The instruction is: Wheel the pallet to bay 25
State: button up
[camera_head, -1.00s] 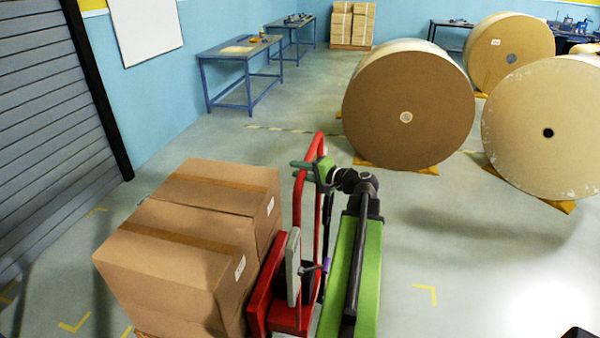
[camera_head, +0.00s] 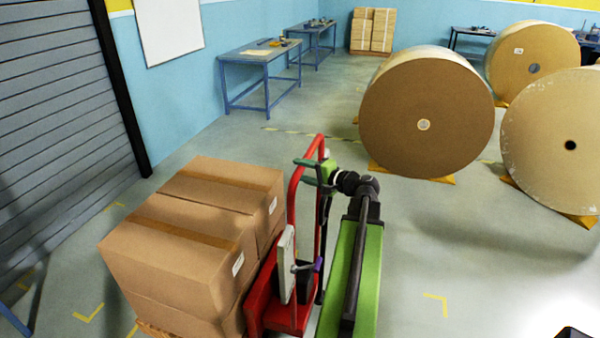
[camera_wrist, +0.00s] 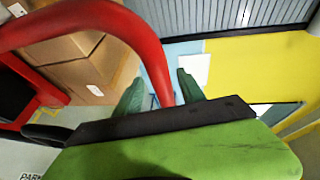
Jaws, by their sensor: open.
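The red pallet truck (camera_head: 268,301) stands left of my green arm, its upright red handle loop rising beside my gripper. Its load of brown cardboard boxes (camera_head: 175,262) sits on a wooden pallet (camera_head: 150,330), of which only a low edge shows. My gripper (camera_head: 302,170) is at the upper part of the handle (camera_head: 293,205). In the wrist view the two green fingers (camera_wrist: 158,90) are apart, with the red handle bar (camera_wrist: 150,62) passing between them. Contact with the bar cannot be told. No bay number is readable.
Large paper rolls (camera_head: 425,110) rest on yellow chocks at the right. Blue workbenches (camera_head: 262,60) line the back left wall, and a grey shutter (camera_head: 60,120) is at the left. Yellow corner marks (camera_head: 437,303) are on the floor. Floor ahead of the truck is clear.

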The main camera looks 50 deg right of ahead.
jog(key=s+r+p, duration=0.3)
jog(key=s, duration=1.4)
